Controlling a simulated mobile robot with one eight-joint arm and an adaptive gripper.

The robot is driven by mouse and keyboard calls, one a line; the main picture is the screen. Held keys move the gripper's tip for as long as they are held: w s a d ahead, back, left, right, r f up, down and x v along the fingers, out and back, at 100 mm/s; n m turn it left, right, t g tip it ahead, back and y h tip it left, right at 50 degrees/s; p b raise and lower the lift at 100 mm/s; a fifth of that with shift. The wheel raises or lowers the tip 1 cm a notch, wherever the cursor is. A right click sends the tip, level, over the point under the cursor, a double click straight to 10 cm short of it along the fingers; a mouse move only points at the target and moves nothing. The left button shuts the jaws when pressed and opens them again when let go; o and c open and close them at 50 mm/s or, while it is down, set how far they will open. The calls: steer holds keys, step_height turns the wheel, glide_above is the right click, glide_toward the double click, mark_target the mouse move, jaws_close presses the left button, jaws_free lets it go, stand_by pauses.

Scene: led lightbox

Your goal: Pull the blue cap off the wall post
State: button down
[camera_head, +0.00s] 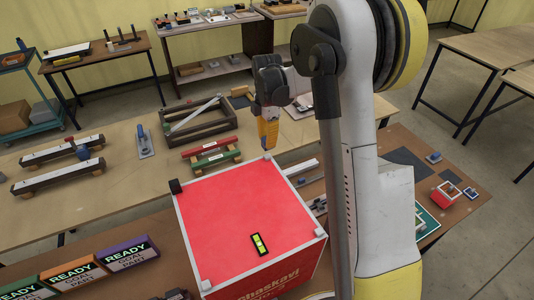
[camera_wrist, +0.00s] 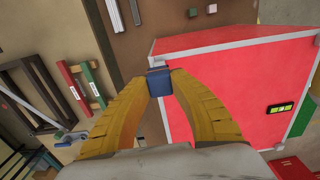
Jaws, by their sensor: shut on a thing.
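My gripper (camera_head: 268,146) hangs fingertips-down by the far corner of the red lightbox (camera_head: 240,215) in the head view. In the wrist view its two yellow fingers (camera_wrist: 160,84) are closed on a small dark blue block, which I take to be the blue cap (camera_wrist: 159,79). The cap sits between the fingertips beside the red box (camera_wrist: 225,75). The fingers hide its sides. No post shows clearly under the cap, so I cannot tell whether the two touch. In the head view the cap is not distinguishable.
The lightbox has pale edge strips, a black corner piece (camera_head: 174,186) and a small level (camera_head: 259,244) on top. A wooden frame (camera_head: 199,124) and red and green bars (camera_head: 208,152) lie beyond it. READY signs (camera_head: 120,253) stand at front left.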

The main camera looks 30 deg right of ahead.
steer(key=shift+r+p, duration=1.05)
steer(key=shift+r, duration=1.2)
